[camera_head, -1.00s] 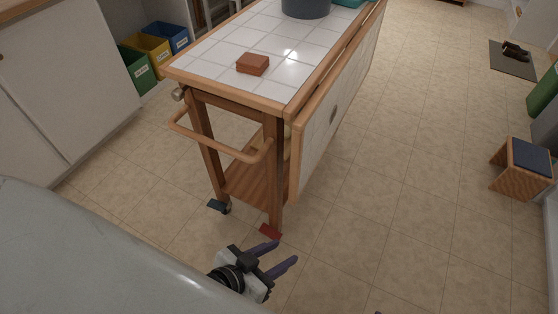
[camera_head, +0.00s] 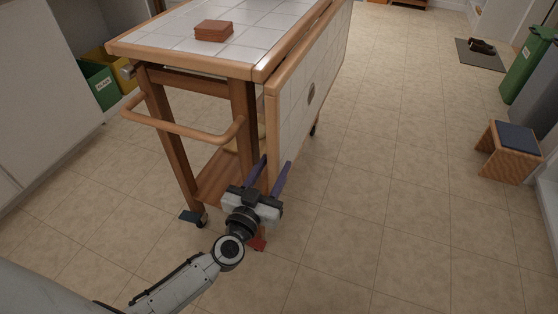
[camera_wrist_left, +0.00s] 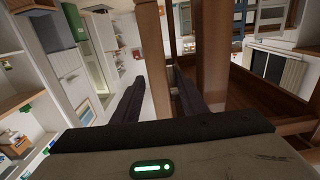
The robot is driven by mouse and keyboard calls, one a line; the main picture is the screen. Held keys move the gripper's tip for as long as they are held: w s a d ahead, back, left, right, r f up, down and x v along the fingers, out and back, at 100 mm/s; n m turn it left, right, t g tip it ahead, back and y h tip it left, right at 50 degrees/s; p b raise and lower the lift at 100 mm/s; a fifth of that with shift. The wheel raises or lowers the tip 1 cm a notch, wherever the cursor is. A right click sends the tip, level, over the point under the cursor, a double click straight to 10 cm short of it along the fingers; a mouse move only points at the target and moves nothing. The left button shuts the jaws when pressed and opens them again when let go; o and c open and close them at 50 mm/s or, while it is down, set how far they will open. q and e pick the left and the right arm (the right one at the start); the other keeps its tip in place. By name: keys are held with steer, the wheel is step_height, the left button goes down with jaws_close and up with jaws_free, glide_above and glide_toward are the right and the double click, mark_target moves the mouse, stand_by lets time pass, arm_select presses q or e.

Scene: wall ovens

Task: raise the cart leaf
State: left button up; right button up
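The cart (camera_head: 180,78) is wooden with a white tiled top. Its leaf (camera_head: 305,107), tiled with a wooden frame and a round dark fitting, hangs down along the cart's right side. My left gripper (camera_head: 276,163) is low at the leaf's near end, with one purple finger on each side of its lower corner. In the left wrist view the leaf's wooden edge (camera_wrist_left: 153,45) stands between the two spread fingers, with a cart leg (camera_wrist_left: 213,60) to the right. Gaps show beside the edge, but contact is hard to tell. My right gripper is not in view.
A reddish-brown block (camera_head: 214,30) lies on the cart top. A bar handle (camera_head: 185,128) sticks out at the near end. A stool with a dark blue seat (camera_head: 515,138) stands at the right. The tiled floor right of the cart is clear.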

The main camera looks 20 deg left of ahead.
arm_select(q)
steer(key=shift+w+b, duration=0.4)
steer(key=shift+w, duration=1.6)
jaws_close()
